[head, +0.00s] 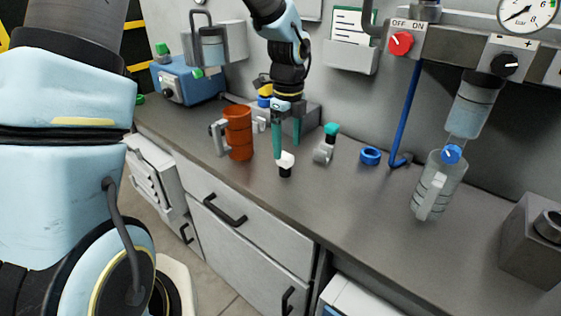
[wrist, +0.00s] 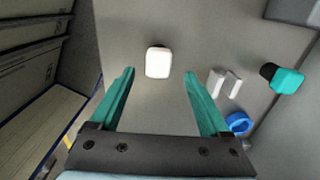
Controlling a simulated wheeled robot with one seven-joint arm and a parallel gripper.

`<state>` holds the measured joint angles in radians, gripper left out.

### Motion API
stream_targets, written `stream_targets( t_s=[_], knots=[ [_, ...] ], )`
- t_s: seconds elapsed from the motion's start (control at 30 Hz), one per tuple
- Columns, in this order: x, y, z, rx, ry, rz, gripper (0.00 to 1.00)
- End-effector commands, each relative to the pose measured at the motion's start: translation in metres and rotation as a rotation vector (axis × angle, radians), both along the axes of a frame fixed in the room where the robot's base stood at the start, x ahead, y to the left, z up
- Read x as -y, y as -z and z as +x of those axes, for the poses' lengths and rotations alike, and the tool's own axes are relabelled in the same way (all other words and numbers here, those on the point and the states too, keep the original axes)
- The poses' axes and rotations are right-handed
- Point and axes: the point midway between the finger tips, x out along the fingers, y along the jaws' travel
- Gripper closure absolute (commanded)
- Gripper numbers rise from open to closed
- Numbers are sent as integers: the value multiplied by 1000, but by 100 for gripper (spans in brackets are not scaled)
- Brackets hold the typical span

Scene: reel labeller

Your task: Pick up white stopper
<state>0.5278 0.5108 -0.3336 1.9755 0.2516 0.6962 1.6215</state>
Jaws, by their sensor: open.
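The white stopper (head: 287,159) stands on the grey counter, its white cap on a darker lower part. In the wrist view its white top (wrist: 158,62) lies ahead of the fingertips, centred roughly between them. My gripper (head: 286,153) has two teal fingers pointing down, just behind and above the stopper in the head view. In the wrist view the gripper (wrist: 159,73) is open, with nothing between its fingers.
An orange mug (head: 238,134) stands left of my gripper. To the right are a teal-capped item (head: 331,130) with a grey clip-like part, a blue ring (head: 370,156) and a clear jug (head: 436,187). The counter's front edge is close to the stopper.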

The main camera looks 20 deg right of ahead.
Motion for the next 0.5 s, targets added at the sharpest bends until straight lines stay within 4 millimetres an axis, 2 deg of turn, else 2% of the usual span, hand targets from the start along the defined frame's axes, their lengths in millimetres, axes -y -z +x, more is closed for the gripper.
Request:
stream_targets(
  t_s=[0.27,0.5],
  knots=[
    [-2,21,1,-1,0,2,20],
    [-5,56,3,-2,-1,1,20]
  ],
)
